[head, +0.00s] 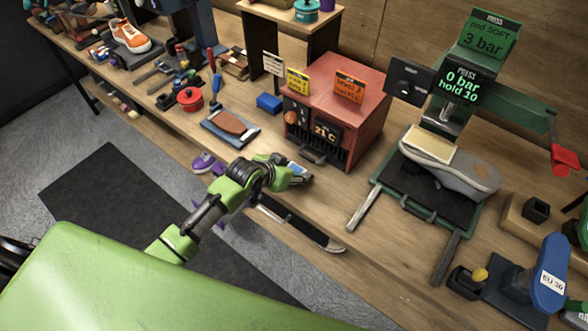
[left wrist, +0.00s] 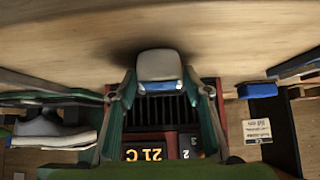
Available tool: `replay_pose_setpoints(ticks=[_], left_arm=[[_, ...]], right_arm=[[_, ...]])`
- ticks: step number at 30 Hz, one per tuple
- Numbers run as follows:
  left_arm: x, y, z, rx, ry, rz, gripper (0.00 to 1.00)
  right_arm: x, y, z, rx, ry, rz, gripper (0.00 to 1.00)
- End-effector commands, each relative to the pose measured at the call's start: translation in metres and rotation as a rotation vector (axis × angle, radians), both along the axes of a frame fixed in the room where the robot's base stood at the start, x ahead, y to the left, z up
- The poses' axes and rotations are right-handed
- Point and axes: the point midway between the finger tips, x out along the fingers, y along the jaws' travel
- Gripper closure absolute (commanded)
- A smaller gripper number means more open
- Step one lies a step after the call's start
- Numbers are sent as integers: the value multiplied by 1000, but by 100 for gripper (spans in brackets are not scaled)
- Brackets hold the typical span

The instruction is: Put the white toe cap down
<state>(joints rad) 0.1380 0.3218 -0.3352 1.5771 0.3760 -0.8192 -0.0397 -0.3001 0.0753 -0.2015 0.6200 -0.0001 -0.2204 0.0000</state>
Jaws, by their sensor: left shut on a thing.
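My left gripper (head: 300,174) is at the front of the workbench, just in front of the red oven (head: 335,105). It is shut on the white toe cap, which is mostly hidden by the fingers in the head view. In the left wrist view the toe cap (left wrist: 160,64) is a small rounded white piece with a pale blue edge, held between the two green fingers of the left gripper (left wrist: 162,88). A dark shadow lies on the wood around it. I cannot tell whether it touches the bench top. My right gripper is not in view.
The press (head: 440,150) with a grey sole stands to the right, its rails reaching the front edge. A blue tray (head: 246,139) with a brown insole lies to the left. A blue block (head: 269,103) sits beside the oven. Bare wood lies between oven and press.

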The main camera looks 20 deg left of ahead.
Motion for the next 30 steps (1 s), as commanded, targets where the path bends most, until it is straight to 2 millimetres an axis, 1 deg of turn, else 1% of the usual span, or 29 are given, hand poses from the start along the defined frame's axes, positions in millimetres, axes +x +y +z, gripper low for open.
replay_pose_setpoints(ticks=[1,3,12,17,20,23,30], left_arm=[[0,0,-2,0,1,0,53],[0,0,-1,0,1,0,38],[0,0,-1,0,0,0,38],[-3,1,5,0,-1,0,38],[-11,5,12,0,0,0,38],[-22,8,23,1,0,-1,38],[-51,19,54,0,0,0,38]], right_arm=[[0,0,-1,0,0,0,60],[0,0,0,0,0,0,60],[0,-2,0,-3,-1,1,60],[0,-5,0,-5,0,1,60],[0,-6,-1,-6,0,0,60],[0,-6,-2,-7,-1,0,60],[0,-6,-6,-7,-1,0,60]])
